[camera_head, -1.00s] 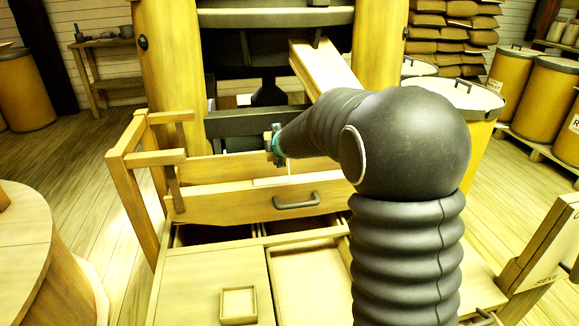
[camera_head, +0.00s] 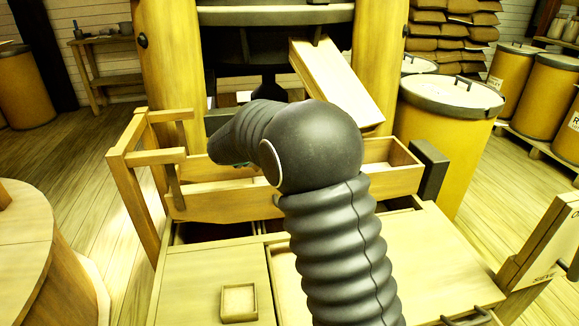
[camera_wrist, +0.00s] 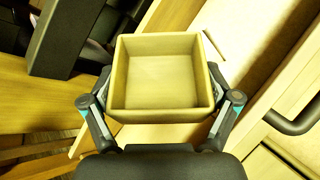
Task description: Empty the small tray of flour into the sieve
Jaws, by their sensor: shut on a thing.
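My gripper (camera_wrist: 160,108) is shut on a small square wooden tray (camera_wrist: 160,112), with one finger on each side. The tray's inside looks smooth and pale; I cannot tell whether flour lies in it. In the head view my arm hides the tray and most of the gripper. The box is probably the sieve, but I cannot confirm this. A second small square tray (camera_head: 239,317) sits on the cabinet top.
A sloping wooden chute (camera_head: 340,85) comes down behind the box. A wooden frame (camera_head: 135,165) stands at its left. A board with partly readable lettering (camera_head: 545,250) stands at the right. The cabinet top (camera_head: 205,280) is mostly clear. A barrel (camera_head: 450,130) stands behind right.

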